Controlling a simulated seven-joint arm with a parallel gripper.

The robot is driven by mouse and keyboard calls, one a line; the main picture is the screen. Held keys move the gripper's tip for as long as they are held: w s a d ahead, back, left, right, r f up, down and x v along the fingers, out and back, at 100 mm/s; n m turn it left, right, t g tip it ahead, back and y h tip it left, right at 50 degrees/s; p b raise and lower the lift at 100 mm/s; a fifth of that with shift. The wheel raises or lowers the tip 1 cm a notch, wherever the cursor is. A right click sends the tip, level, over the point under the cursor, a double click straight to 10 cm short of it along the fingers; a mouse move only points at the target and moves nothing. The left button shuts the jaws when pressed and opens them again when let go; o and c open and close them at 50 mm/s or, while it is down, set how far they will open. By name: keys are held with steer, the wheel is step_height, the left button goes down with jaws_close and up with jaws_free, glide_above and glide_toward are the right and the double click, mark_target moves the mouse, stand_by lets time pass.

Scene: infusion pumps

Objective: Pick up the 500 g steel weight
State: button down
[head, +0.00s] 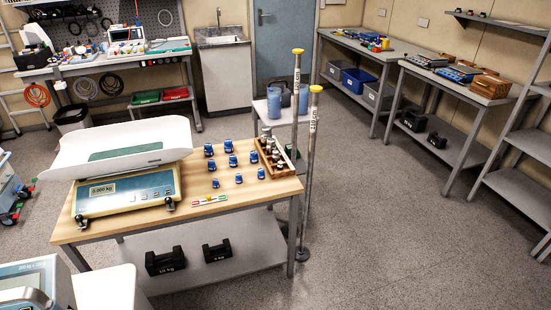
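A wooden rack (291,172) stands on the right end of the wooden-topped table (245,203). Several small metal weights (275,152) with shiny knobs stand in it, close together. I cannot read their markings, so I cannot tell which is the 500 g steel weight. Several small blue-bodied pieces (231,160) stand in loose rows left of the rack. My gripper is not in view.
A baby scale (128,192) with a white tray (70,165) fills the table's left side. Two upright poles with yellow caps (315,88) rise just right of the rack. Black block weights (165,261) sit on the lower shelf. The floor at right is clear.

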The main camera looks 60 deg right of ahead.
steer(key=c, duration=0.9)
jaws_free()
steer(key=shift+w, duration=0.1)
